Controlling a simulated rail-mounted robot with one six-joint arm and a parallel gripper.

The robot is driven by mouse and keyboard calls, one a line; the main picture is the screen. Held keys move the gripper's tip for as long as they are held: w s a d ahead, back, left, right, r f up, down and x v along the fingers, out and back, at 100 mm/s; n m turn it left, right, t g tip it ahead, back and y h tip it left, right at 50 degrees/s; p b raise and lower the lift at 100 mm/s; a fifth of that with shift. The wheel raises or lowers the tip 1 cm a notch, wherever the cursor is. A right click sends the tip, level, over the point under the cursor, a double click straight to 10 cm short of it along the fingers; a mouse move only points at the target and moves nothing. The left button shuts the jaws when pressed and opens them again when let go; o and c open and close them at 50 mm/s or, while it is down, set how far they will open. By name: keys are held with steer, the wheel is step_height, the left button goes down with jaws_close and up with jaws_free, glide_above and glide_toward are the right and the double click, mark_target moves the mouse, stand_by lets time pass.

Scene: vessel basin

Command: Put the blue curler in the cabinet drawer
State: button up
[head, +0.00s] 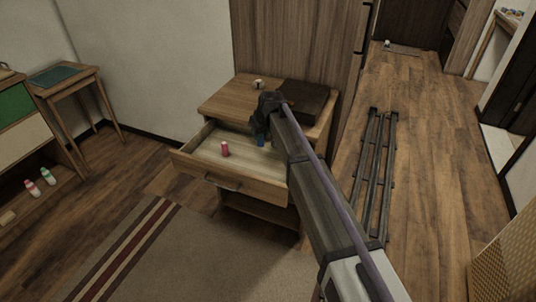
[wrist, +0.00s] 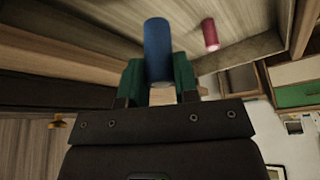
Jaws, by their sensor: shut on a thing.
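The blue curler (head: 260,141) is held at the end of my gripper (head: 259,132), inside or just above the open cabinet drawer (head: 203,177). In the wrist view the blue curler (wrist: 157,48) stands between the two green fingers of my gripper (wrist: 158,82), which are shut on it. I cannot tell whether the curler touches the drawer floor. The drawer is pulled out from the wooden cabinet (head: 226,103). My arm hides the drawer's right part.
A red curler (head: 225,149) stands in the drawer, left of the blue one; the wrist view shows it too (wrist: 210,35). A dark flat box (head: 308,101) and a small white object (head: 258,84) sit on the cabinet top. The drawer floor between the curlers is clear.

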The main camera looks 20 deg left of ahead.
step_height(320, 180, down, 10)
steer(key=b, duration=1)
steer(key=shift+s+a+f, duration=0.1)
steer(key=shift+f, duration=0.15)
steer(key=shift+r, duration=0.3)
steer(key=shift+f, duration=0.2)
steer(key=o, duration=0.9)
steer(key=shift+r, duration=0.1)
steer(key=shift+r+p, duration=0.35)
steer(key=shift+r, duration=0.05)
steer(key=p+v, duration=1)
steer(key=v, duration=0.1)
